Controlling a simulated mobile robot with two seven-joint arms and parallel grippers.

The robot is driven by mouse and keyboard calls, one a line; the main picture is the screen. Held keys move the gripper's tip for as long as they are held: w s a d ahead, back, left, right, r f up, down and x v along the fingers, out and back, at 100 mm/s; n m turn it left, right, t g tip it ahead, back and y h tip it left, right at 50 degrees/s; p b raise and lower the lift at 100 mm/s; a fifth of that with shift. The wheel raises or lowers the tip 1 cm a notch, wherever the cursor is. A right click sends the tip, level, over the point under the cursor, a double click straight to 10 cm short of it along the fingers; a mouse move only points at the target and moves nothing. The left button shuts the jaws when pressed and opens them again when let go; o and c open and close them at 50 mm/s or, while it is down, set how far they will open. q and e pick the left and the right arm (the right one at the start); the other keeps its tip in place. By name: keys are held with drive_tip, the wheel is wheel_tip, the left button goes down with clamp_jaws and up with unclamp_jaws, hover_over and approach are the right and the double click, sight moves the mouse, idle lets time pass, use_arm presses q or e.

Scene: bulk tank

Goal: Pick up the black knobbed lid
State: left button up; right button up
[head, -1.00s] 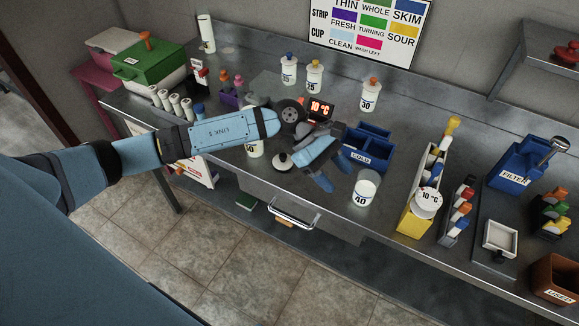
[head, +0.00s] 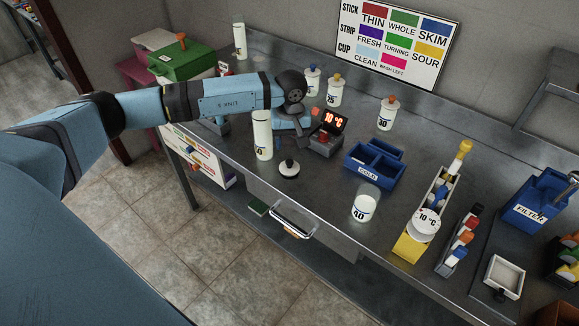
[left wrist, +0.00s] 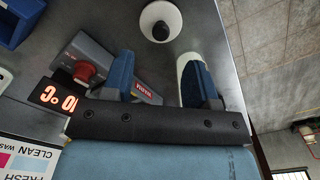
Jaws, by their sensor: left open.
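The black knobbed lid (head: 289,168), a pale disc with a black knob on top, lies on the steel counter near its front edge. It also shows at the top of the left wrist view (left wrist: 160,22). My left gripper (head: 288,124) is behind the lid in the head view, between a tall white container (head: 262,135) and the red 10 °C display (head: 333,121). In the left wrist view its two blue fingers (left wrist: 160,78) are apart with nothing between them, and the lid lies beyond their tips. The right gripper is not in view.
The tall white container shows right behind one finger in the left wrist view (left wrist: 190,62); whether they touch is unclear. A blue COLD box (head: 372,163) and a white cup marked 40 (head: 365,203) stand right of the lid. A drawer handle (head: 291,220) is below the counter edge.

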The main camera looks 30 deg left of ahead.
sight(289, 161)
use_arm(q)
wheel_tip(289, 161, down, 3)
drive_tip(key=shift+f, duration=0.1)
drive_tip(key=shift+a+f+p, duration=0.2)
drive_tip(key=shift+f+p, duration=0.45)
drive_tip(key=shift+f, duration=1.95)
drive_tip(key=c, duration=1)
